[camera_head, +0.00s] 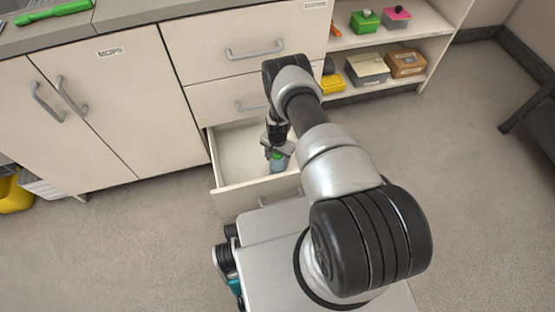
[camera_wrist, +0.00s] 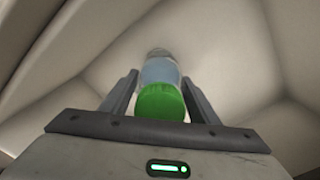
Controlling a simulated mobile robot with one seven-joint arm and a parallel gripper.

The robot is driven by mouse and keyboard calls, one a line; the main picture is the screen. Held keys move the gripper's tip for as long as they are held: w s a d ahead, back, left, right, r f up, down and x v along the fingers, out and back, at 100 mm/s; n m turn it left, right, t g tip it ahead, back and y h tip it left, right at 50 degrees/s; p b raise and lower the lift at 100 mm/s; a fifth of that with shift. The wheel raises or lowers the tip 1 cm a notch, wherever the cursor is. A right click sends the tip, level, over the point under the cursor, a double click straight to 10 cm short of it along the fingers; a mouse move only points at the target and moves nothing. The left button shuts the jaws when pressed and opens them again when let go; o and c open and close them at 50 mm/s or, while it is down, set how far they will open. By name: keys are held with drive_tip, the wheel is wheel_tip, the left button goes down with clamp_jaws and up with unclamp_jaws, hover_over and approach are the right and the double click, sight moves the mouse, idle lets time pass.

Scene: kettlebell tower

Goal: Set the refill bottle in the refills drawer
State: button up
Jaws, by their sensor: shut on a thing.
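The refill bottle (camera_head: 278,163) has a bluish clear body and a green cap; it also shows in the wrist view (camera_wrist: 160,75). My gripper (camera_head: 274,150) is shut on it, with one finger on each side near the cap. The bottle is inside the open bottom drawer (camera_head: 232,187), within its pale walls. Whether its base touches the drawer floor cannot be told. My arm hides the right part of the drawer.
Closed drawers with grey handles (camera_head: 255,51) are above the open one. A cupboard labelled MOPS (camera_head: 100,95) stands to the left. Open shelves (camera_head: 420,27) at the right hold several small boxes. The floor (camera_head: 130,250) at the left front is clear.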

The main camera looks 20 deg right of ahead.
drive_tip(key=o, duration=1.3)
drive_tip(key=shift+f, duration=0.1)
drive_tip(key=shift+o, duration=0.2)
